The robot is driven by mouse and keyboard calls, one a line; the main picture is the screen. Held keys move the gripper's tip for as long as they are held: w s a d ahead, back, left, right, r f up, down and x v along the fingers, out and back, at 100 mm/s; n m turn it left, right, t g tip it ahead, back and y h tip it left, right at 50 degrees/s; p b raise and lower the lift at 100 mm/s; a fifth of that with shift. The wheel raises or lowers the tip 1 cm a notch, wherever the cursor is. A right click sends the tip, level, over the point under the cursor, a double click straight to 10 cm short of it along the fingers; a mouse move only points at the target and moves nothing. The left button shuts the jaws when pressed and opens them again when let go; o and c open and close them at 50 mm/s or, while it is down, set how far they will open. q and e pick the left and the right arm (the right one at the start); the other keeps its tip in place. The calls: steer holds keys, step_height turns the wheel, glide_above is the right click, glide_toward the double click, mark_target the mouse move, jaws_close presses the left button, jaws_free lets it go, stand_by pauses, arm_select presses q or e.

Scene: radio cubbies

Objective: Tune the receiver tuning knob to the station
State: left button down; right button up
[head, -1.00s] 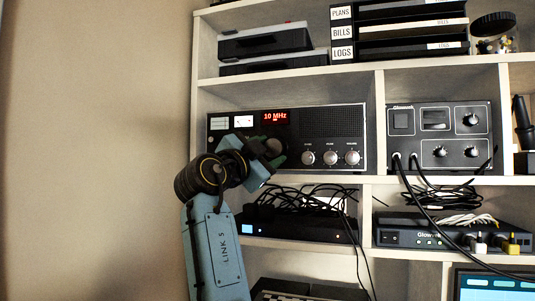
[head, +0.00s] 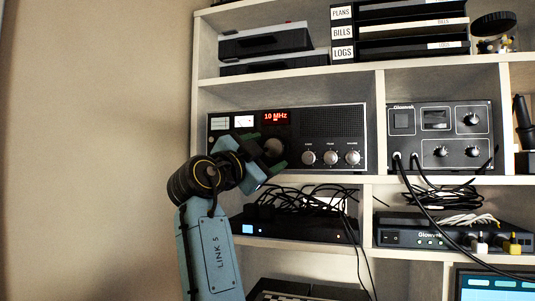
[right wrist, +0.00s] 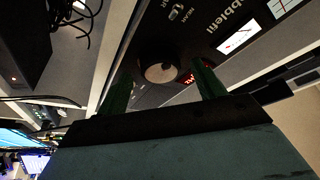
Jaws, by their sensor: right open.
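The receiver (head: 340,122) is a black-faced radio in a shelf cubby, with a red display (head: 276,116) that reads 10 MHz. Its large round tuning knob (head: 273,147) sits below the display. My right gripper (head: 264,152) is open in front of the knob, its green fingertips on either side of it. In the right wrist view the knob (right wrist: 162,73) lies between the two spread green fingers (right wrist: 163,88). I cannot tell whether either finger touches it. The display is partly hidden by a finger there. My left gripper is not in view.
Several small knobs (head: 330,157) sit right of the tuning knob. Below is a black box (head: 290,225) with tangled cables. Another unit (head: 440,135) with plugged cables stands in the right cubby. The wall (head: 100,130) at left is bare.

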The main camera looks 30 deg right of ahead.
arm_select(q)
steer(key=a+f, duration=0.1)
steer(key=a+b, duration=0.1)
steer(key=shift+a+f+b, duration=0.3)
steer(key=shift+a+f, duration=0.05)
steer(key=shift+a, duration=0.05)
arm_select(e)
steer(key=v, duration=1.2)
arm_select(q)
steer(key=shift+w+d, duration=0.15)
